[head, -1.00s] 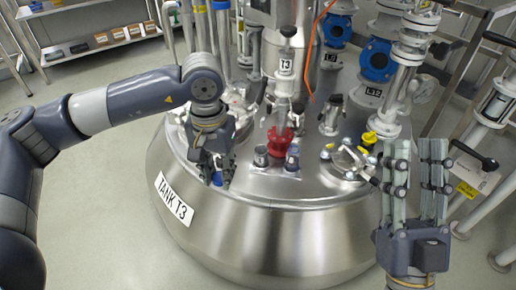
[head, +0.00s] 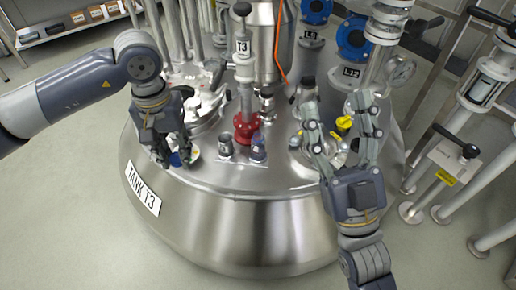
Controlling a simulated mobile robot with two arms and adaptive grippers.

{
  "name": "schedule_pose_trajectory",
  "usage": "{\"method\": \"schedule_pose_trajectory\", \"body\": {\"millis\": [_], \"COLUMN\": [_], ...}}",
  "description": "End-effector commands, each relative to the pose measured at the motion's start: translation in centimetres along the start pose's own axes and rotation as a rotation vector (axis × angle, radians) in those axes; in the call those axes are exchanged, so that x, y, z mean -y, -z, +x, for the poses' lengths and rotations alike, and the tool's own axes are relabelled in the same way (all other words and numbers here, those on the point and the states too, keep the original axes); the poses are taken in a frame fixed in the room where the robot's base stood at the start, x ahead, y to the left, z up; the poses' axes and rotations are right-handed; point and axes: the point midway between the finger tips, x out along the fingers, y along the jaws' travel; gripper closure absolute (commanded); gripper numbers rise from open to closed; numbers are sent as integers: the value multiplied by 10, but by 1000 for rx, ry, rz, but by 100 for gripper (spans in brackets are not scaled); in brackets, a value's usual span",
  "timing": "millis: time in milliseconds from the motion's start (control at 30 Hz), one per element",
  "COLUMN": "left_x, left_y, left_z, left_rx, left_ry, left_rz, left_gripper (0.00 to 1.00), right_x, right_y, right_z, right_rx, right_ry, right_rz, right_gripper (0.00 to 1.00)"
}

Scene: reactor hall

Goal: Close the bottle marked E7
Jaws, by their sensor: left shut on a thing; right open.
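Two small dark bottles stand side by side on top of the steel tank (head: 245,215), in front of a red valve base (head: 246,127). They are the left bottle (head: 226,146) and the right bottle (head: 258,149). Their markings are too small to read, so I cannot tell which is E7. My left gripper (head: 181,157) is shut on a small blue thing (head: 176,160) above the tank's left front edge, left of the bottles and apart from them. The fingers hide most of it. My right gripper (head: 337,108) is open and empty, fingers spread upward, right of the bottles.
A valve column marked T3 (head: 242,70) rises behind the bottles. A yellow part (head: 344,123) and small fittings sit behind my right gripper. Blue valves (head: 354,40) and a gauge (head: 400,71) stand at the back right. Pipes with a black handle (head: 457,140) stand at the right.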

Motion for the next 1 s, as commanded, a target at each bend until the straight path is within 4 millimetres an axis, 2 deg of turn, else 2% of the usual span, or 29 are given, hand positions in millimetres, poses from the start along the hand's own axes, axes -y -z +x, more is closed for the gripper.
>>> {"method": "schedule_pose_trajectory", "body": {"millis": [167, 300, 500, 600, 700, 800, 900, 1000], "left_x": [-32, -61, -104, -125, -145, -162, -174, -182], "left_y": [34, 62, 97, 110, 122, 131, 137, 141], "left_z": [1, 1, 1, 0, -1, -2, -3, -4], "left_rx": [8, 16, 19, 16, 12, 6, -1, -6], "left_ry": [-16, -22, -23, -21, -16, -12, -9, -7], "left_rz": [-105, -213, -366, -439, -511, -575, -625, -661], "left_gripper": [80, 80, 80, 80, 80, 80, 80, 80], "right_x": [45, 78, 104, 108, 109, 108, 107, 106], "right_y": [-77, -147, -230, -261, -284, -299, -307, -310], "right_z": [-13, -36, -78, -98, -115, -126, -132, -135], "right_rx": [175, 298, 377, 373, 340, 287, 230, 183], "right_ry": [156, 341, 636, 781, 915, 1022, 1097, 1139], "right_rz": [-411, -841, -1470, -1781, -2086, -2361, -2581, -2731], "right_gripper": [44, 44, 44, 44, 44, 44, 44, 44]}}
